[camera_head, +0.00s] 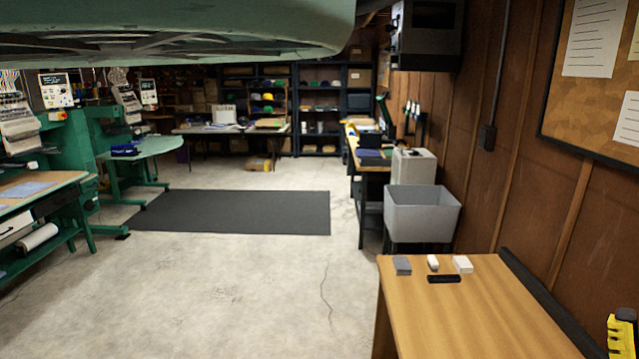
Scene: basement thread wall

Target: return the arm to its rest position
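Neither my arm nor my gripper can be made out in the head view, so the arm's pose and the gripper's state are hidden. A yellow object with a black top (621,335) is cut off at the lower right edge; I cannot tell what it is.
A wooden table (455,315) stands at lower right with small blocks (433,262) and a black bar (444,279). Behind it is a grey tub (422,215). Green machines (75,160) line the left. A large green shape (170,30) overhangs the top.

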